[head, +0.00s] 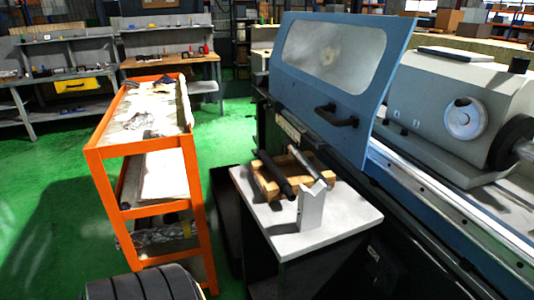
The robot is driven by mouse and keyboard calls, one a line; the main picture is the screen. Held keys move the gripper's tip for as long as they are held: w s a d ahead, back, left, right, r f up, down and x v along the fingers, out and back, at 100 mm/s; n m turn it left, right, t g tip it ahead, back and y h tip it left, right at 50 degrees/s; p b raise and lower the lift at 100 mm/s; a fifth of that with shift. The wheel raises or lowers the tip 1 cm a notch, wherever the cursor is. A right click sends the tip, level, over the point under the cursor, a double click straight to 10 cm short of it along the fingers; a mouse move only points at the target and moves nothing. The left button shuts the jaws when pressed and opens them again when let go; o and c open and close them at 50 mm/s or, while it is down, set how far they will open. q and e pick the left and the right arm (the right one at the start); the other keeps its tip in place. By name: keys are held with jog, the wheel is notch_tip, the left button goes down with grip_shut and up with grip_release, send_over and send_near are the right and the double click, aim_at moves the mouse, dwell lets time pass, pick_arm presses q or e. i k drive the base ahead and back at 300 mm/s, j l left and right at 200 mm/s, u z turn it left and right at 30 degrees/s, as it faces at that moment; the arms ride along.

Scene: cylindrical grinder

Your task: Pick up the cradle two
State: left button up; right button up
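A light grey metal block with a V-notch in its top (311,207) stands upright near the front of a small grey-topped table (345,217); it looks like a cradle. Only one such V-notched piece shows clearly, and I see no label that tells which cradle it is. Just behind it sits a wooden tray (266,190) with a dark cylinder (272,172) and a greyer bar (303,160) lying slanted over it.
The blue grinder (338,68) with its windowed door and handle stands close behind and right of the table. An orange shelf cart (97,165) holding rags stands to the left. Workbenches (170,65) line the back. Green floor (50,200) is open at the left.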

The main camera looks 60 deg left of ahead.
aim_at(310, 205)
jog(key=u, duration=1.45)
